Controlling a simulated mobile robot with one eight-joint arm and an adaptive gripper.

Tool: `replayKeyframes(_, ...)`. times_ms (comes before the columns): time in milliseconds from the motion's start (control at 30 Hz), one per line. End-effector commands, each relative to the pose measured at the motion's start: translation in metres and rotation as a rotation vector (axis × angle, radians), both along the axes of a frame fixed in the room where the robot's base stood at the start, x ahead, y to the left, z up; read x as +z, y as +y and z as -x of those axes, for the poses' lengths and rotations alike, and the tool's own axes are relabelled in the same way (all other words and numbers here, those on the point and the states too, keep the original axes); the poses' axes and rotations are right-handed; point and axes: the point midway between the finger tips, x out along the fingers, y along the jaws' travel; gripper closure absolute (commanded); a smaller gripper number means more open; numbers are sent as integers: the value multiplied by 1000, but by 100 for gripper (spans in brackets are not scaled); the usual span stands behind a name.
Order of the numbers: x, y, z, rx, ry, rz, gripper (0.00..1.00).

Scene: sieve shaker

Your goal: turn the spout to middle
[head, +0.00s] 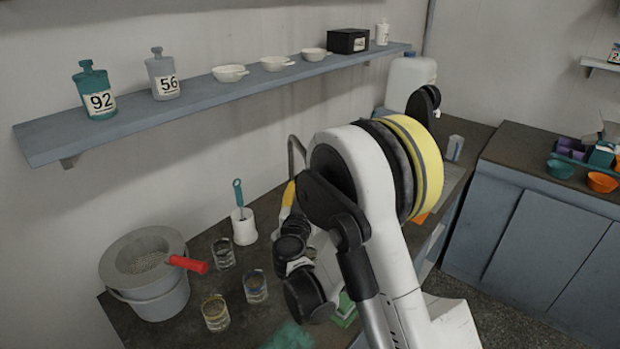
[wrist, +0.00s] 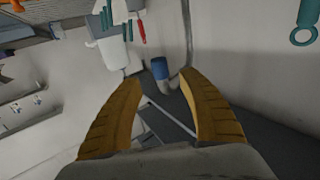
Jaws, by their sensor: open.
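The spout (head: 297,148) is a thin grey bent pipe against the back wall in the head view, its lower part hidden behind my arm. In the wrist view a grey pipe (wrist: 187,38) comes down from the top and bends near a blue cylinder (wrist: 160,68); I take it for the spout. My gripper (wrist: 160,78) is open and nothing is between its yellow fingers. The pipe's bend and the blue cylinder lie beyond the fingertips, seen through the gap; I cannot tell how far. In the head view, a yellow finger of my gripper (head: 289,190) shows just below the spout.
A grey bucket (head: 150,303) with a red handle (head: 188,265), several glass jars, and a white holder (head: 244,230) with a teal-handled tool stand on the counter left of my arm. A shelf (head: 140,116) with bottles and bowls runs above. A white canister (head: 408,78) stands behind.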

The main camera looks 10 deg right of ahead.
Motion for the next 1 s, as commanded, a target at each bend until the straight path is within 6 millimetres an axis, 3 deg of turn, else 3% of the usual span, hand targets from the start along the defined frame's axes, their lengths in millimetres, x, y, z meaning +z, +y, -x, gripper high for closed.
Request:
replayKeyframes(100,-2,-10,-23,-2,0,0,53)
replayKeyframes(333,-1,-22,-55,-2,1,0,53)
replayKeyframes(733,0,-25,-63,0,1,0,53)
replayKeyframes(900,0,-24,-63,0,1,0,100)
replayKeyframes(1000,0,-25,-63,0,1,0,100)
